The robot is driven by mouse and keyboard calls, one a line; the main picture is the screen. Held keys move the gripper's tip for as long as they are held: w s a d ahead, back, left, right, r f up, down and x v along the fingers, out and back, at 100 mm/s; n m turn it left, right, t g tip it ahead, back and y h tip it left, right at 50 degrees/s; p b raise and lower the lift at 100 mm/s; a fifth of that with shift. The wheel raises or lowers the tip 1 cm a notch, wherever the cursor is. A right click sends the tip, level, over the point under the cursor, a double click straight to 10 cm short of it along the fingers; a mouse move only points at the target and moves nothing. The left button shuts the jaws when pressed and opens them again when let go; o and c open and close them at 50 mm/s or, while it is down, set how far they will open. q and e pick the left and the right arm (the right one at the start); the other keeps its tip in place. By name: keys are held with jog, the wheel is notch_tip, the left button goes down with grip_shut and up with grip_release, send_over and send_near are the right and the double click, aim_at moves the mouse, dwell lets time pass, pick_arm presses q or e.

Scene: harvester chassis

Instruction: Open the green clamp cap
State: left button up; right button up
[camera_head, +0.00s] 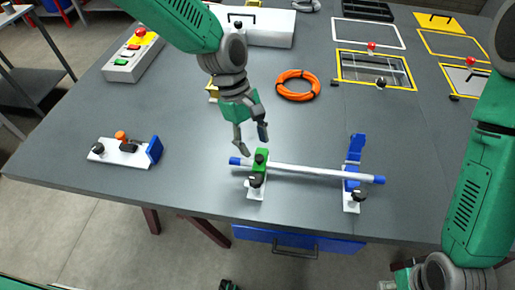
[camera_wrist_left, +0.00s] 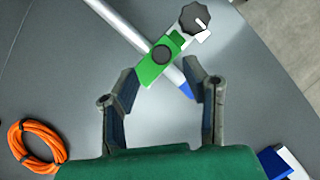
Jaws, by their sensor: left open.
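The green clamp cap (camera_head: 261,160) sits over the left part of a white rod (camera_head: 310,171) with blue ends. It lies across the rod, with a black knob at its front; it also shows in the left wrist view (camera_wrist_left: 155,70). My left gripper (camera_head: 252,145) is open and empty, just above and behind the green cap. In the left wrist view the cap lies between and ahead of the fingertips (camera_wrist_left: 165,75), with no clear contact. My right gripper (camera_head: 397,279) is mostly cut off at the bottom edge.
A second clamp with an upright blue cap (camera_head: 355,150) holds the rod's right part. An orange cable coil (camera_head: 297,85) lies behind. A white fixture (camera_head: 125,152) stands left, and a button box (camera_head: 133,56) farther back. The table between fixture and rod is clear.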

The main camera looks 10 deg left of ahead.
aim_at(258, 155)
pick_arm(q)
jog(key=x, duration=0.3)
jog(key=shift+s, duration=0.15)
jog(key=shift+f, duration=0.15)
grip_shut()
